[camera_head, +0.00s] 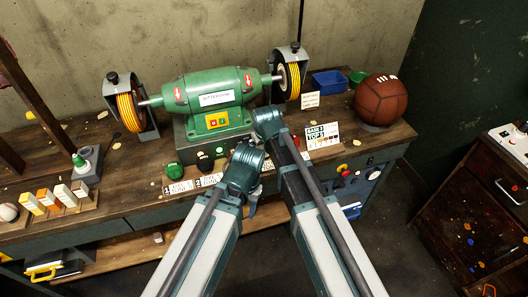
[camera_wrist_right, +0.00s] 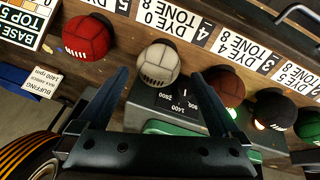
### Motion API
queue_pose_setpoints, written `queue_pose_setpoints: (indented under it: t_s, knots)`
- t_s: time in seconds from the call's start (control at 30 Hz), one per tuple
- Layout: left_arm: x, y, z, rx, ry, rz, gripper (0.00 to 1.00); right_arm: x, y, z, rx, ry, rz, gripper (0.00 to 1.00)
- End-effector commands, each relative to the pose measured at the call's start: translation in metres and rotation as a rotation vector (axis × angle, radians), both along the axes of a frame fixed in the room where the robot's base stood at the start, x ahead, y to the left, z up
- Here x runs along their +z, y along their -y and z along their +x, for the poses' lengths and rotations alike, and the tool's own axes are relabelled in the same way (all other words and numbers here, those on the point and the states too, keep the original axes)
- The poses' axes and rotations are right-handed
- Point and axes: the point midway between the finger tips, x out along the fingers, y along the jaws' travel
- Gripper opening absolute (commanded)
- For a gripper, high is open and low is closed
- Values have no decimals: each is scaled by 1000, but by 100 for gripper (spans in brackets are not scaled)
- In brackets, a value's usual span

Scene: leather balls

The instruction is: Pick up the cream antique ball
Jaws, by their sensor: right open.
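In the right wrist view the cream ball (camera_wrist_right: 158,64) sits in a row of balls along the bench, between a red ball (camera_wrist_right: 87,37) and a brown ball (camera_wrist_right: 226,86). In the head view my arms hide the cream ball and the right gripper.
A green buffing machine (camera_head: 212,92) with two yellow wheels stands behind the row. A large brown ball (camera_head: 381,99) sits at the bench's right end. A black ball (camera_wrist_right: 273,109) and a green ball (camera_wrist_right: 308,124) continue the row, with printed cards (camera_wrist_right: 165,16) in front.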

Motion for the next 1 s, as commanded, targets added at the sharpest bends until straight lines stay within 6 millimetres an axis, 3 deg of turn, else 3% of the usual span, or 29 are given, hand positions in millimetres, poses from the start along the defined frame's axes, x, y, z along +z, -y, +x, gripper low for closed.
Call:
queue_pose_setpoints:
  t_s: [0.03,0.2,0.53,0.83,0.87,1.0]
  knots:
    - [-11,0,0,0,0,0,50,-12,-1,7,-1,0,0,100]
    - [-30,0,0,0,0,0,50,-30,-1,17,-1,0,0,100]
    - [-31,0,0,0,0,0,50,-31,-1,19,-1,0,0,98]
    - [-31,0,0,0,0,0,50,-31,-1,19,-1,0,0,44]
    - [-31,0,0,0,0,0,50,-31,-1,19,-1,0,0,40]
    - [-31,0,0,0,0,0,50,-31,-1,19,-1,0,0,40]
